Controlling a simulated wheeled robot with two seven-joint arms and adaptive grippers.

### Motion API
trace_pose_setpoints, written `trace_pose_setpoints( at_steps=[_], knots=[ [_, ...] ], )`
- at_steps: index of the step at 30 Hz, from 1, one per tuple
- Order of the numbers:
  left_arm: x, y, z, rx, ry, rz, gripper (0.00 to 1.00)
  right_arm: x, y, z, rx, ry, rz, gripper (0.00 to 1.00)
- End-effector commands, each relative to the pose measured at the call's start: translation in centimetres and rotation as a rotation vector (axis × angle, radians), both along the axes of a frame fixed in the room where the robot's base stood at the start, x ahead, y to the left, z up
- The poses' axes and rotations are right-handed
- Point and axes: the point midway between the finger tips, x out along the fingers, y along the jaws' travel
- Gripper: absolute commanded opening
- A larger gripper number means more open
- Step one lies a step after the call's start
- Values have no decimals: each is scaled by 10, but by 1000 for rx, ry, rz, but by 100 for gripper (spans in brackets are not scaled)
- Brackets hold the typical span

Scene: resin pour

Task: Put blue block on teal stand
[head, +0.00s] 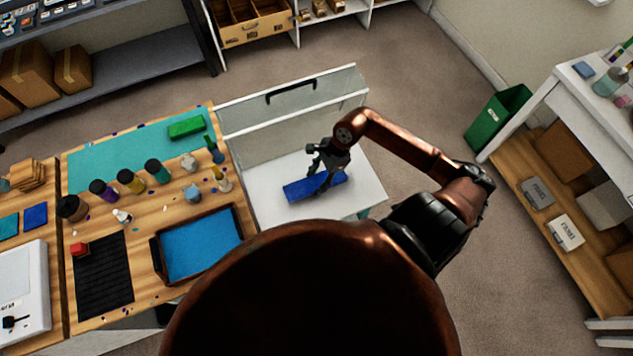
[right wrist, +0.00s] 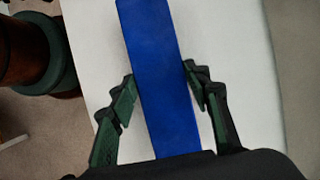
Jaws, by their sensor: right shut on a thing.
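The blue block (head: 302,190) is long and flat-sided and lies on a white surface (head: 360,193) beside the wooden table. My right gripper (head: 318,172) is over it, shut on its sides. In the right wrist view the blue block (right wrist: 158,75) runs lengthwise between the fingers of my right gripper (right wrist: 158,95). My left gripper is not in view.
A clear-panelled hood with a black handle (head: 291,86) stands behind the white surface. Several paint bottles (head: 131,181) and a dark-framed blue tray (head: 203,243) occupy the wooden table. A green bin (head: 497,117) stands right.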

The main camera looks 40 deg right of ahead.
Motion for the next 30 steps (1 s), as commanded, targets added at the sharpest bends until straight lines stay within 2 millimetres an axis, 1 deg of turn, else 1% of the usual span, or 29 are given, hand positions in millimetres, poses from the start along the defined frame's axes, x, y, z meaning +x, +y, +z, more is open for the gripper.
trace_pose_setpoints(
  at_steps=[1,3,5,15,16,23,30],
  knots=[
    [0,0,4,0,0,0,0,-1,3,-6,7,2,-3,7],
    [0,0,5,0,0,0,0,-1,2,-13,7,1,-2,7],
    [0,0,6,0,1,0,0,-1,2,-18,5,0,-1,7],
    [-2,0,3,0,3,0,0,-1,2,-22,2,0,1,7],
    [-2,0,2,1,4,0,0,-1,2,-23,1,1,2,45],
    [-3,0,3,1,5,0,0,-1,2,-22,2,1,1,61],
    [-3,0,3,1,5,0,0,-1,2,-21,2,1,1,62]
  ],
)
